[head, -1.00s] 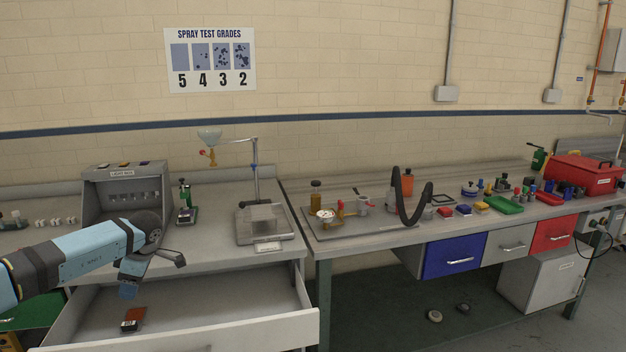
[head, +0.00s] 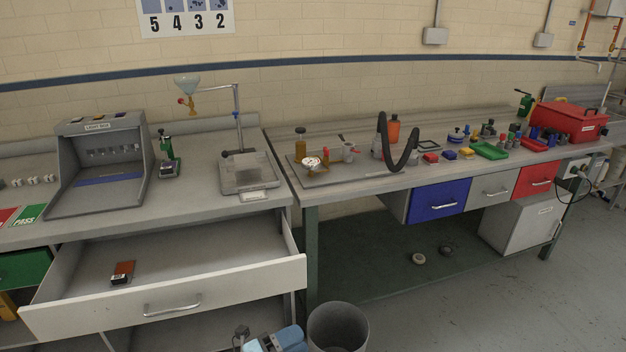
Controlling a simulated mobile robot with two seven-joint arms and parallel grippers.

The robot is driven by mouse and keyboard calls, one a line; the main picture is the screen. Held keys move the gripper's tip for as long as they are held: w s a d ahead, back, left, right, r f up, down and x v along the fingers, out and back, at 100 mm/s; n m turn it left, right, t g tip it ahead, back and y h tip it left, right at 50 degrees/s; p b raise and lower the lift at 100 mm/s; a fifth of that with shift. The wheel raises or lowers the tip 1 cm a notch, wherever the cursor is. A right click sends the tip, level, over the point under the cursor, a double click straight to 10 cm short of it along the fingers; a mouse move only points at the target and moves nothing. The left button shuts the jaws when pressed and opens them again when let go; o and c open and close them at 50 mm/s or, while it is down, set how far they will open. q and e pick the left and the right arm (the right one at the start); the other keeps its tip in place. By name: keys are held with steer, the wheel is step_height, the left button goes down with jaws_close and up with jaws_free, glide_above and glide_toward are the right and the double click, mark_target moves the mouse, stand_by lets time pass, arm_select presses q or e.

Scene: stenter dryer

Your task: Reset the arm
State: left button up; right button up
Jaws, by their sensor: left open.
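My left arm (head: 280,340) shows only as a short blue and grey piece at the bottom edge, just left of the grey bin. Its gripper (head: 242,335) is mostly cut off by the frame; a small dark part shows in front of the drawer, and it is open with nothing seen in it. The open drawer (head: 165,309) holds a small brown and black item (head: 122,272) lying on its floor. My right gripper is out of view.
The grey bin (head: 338,325) stands on the floor close beside my left arm. The open drawer juts out from the left bench. The right bench (head: 340,197) carries many small items; floor to the right is clear.

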arm_select(q)
steer(key=s+a+f+n+t+y, duration=0.1)
steer(key=s+a+f+n+y, duration=0.6)
steer(key=n, duration=0.6)
steer(key=s+a+f+n+y, duration=0.5)
steer(key=s+a+n+y, duration=0.4)
steer(key=n, duration=0.5)
step_height(320, 180, up, 12)
steer(key=s+h+p, duration=0.2)
steer(key=p, duration=1.3)
steer(key=shift+s, duration=0.4)
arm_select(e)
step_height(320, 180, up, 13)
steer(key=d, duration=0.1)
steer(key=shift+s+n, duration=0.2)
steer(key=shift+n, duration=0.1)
arm_select(q)
steer(key=shift+r, duration=0.1)
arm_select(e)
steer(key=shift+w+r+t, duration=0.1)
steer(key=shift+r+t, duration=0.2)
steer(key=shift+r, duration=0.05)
arm_select(q)
steer(key=shift+c, duration=0.2)
